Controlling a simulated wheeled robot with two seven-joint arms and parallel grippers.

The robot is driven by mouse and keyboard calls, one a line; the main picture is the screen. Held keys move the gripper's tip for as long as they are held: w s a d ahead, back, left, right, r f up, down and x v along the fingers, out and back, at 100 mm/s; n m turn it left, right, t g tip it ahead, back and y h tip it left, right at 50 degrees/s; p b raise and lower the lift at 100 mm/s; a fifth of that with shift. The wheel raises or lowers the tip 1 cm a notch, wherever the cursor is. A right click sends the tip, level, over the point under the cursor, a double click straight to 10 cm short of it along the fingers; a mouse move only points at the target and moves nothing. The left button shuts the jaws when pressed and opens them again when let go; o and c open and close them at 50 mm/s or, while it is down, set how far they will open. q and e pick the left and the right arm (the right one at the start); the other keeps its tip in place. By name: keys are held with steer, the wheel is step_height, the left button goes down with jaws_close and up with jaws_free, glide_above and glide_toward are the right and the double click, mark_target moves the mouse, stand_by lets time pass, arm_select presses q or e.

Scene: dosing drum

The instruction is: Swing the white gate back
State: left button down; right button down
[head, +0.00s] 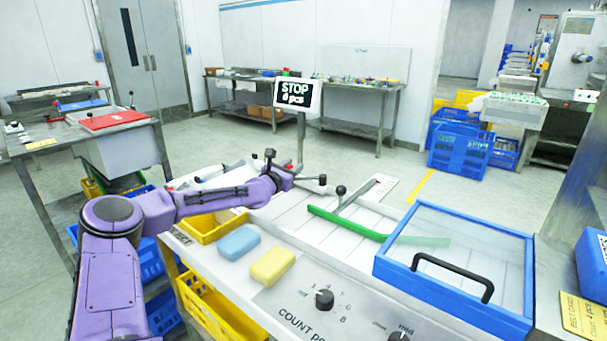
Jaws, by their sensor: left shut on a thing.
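My left gripper (287,178) reaches in from the left over the white worktop. Its jaws are shut at a short pale bar with a black ball end (323,179), which looks like the handle of the white gate. The wrist hides most of the gate, and I cannot tell its exact angle. Just right of it, a separate grey lever with a dark knob (341,189) stands beside a long green gate (345,222) that lies slanted across the pale channelled deck. My right gripper is out of view.
A blue-framed clear lid with a black handle (452,275) covers the deck at the right. A blue sponge (238,243) and a yellow one (272,266) lie in front, near a count dial (324,299).

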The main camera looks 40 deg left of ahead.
arm_select(q)
steer(key=shift+r, duration=0.2)
steer(key=c, duration=0.8)
jaws_free()
steer(key=shift+a+f, duration=0.1)
steer(key=shift+s+r+p, duration=0.2)
steer(key=shift+s+p, duration=0.2)
steer(key=shift+s, duration=0.05)
steer(key=shift+f+p+v, duration=0.15)
steer(key=shift+p+v, duration=2.25)
steer(key=shift+p, duration=0.1)
steer(key=shift+f+p+v, duration=0.1)
steer(key=shift+p+v, duration=2.3)
steer(key=shift+p, duration=0.05)
